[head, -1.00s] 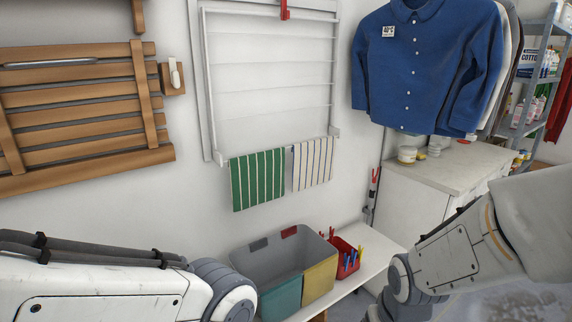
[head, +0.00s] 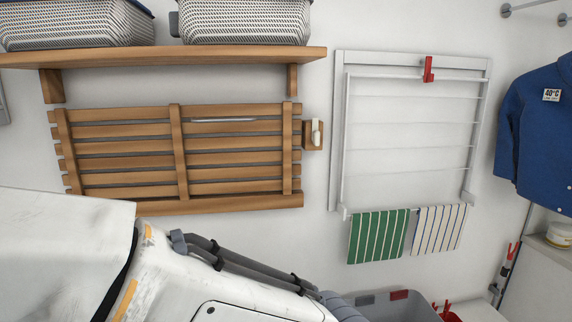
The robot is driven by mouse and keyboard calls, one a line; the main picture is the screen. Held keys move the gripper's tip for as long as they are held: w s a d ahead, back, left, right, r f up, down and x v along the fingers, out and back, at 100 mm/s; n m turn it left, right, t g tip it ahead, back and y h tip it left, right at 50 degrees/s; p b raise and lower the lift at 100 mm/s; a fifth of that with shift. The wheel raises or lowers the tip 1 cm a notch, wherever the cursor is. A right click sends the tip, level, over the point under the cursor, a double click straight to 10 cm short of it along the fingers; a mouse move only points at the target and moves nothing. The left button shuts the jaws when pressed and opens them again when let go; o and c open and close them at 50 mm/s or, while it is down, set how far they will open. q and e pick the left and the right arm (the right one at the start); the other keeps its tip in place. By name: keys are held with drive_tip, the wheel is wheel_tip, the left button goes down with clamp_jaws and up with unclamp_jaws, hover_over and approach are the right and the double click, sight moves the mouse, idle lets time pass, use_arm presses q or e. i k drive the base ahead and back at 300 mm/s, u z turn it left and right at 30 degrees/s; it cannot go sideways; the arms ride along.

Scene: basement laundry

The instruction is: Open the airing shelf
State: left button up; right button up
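A slatted wooden panel (head: 150,158), which looks like the airing shelf, is folded flat against the wall left of centre. A pale metal bar (head: 222,120) lies across one of its upper slats. A small wooden block with a white catch (head: 316,134) is on the wall just beyond its right edge. My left arm crosses the bottom left below the panel, and its gripper is out of view. My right gripper is also out of view.
A fixed wooden shelf (head: 200,58) above holds two woven baskets (head: 245,22). A grey bin (head: 375,304) stands below. A blue shirt (head: 540,130) hangs at right.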

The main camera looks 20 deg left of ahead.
sight(63, 132)
drive_tip(key=u, duration=1.15)
